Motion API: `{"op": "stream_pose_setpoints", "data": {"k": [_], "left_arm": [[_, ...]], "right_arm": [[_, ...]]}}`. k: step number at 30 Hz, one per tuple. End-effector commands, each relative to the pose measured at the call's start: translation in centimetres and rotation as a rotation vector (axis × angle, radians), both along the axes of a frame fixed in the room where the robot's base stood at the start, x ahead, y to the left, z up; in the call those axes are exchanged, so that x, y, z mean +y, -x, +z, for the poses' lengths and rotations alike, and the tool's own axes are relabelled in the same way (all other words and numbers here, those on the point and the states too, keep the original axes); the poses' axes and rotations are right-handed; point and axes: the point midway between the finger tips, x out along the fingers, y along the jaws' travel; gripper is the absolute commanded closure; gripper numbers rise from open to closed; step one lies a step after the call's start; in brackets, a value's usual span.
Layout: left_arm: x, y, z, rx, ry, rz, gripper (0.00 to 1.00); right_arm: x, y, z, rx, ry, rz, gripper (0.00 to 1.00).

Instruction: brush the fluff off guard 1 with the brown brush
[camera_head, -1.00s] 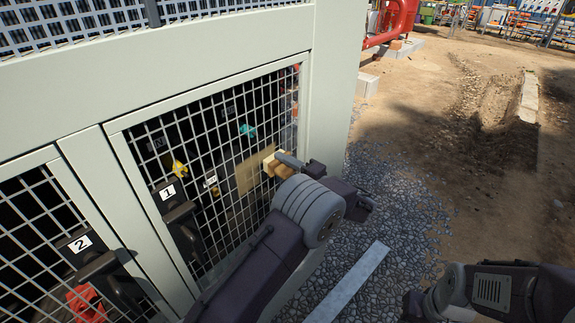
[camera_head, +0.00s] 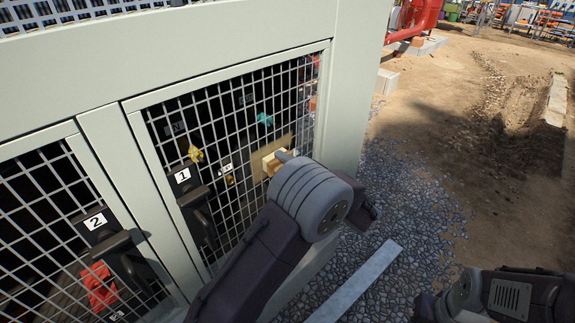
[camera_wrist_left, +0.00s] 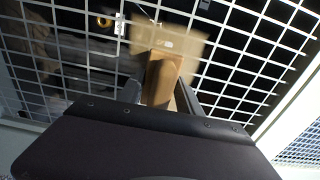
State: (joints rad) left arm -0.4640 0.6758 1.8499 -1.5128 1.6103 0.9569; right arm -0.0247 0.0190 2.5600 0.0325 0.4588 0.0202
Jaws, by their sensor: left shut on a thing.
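Guard 1 is a wire mesh panel (camera_head: 225,113) in a pale green frame, with a white "1" label (camera_head: 182,175) at its left side. My left gripper (camera_wrist_left: 160,98) is shut on the brown brush (camera_wrist_left: 163,78). The brush is at the mesh in the right part of guard 1; I cannot tell whether it touches. The brush also shows in the head view (camera_head: 271,163), where my wrist hides most of the gripper. A flat tan patch (camera_wrist_left: 185,42) lies at the mesh behind the brush; I cannot tell whether it is the fluff. My right gripper is out of view.
Guard 2 (camera_head: 38,200), with a black latch (camera_head: 128,262) and red tag (camera_head: 98,286), is at the left. A black latch (camera_head: 197,213) sits on guard 1. Yellow and teal valves show behind its mesh. Gravel (camera_head: 400,200) lies right of the cabinet.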

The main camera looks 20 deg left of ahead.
Motion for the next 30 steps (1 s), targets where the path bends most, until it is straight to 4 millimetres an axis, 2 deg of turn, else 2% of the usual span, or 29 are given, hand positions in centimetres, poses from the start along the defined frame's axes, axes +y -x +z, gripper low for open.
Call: {"op": "stream_pose_setpoints", "data": {"k": [9, 17, 30], "left_arm": [[1.1, 3.0, -0.1, 0.0, -0.001, 0.003, 0.91], [1.3, 3.6, 0.0, 0.0, -0.001, 0.002, 0.91], [3.1, 7.0, 0.0, 0.0, -0.001, 0.004, 0.91]], "right_arm": [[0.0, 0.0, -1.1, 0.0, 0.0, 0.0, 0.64], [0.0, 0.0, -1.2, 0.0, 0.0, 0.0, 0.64], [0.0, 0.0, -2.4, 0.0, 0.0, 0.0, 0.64]]}}
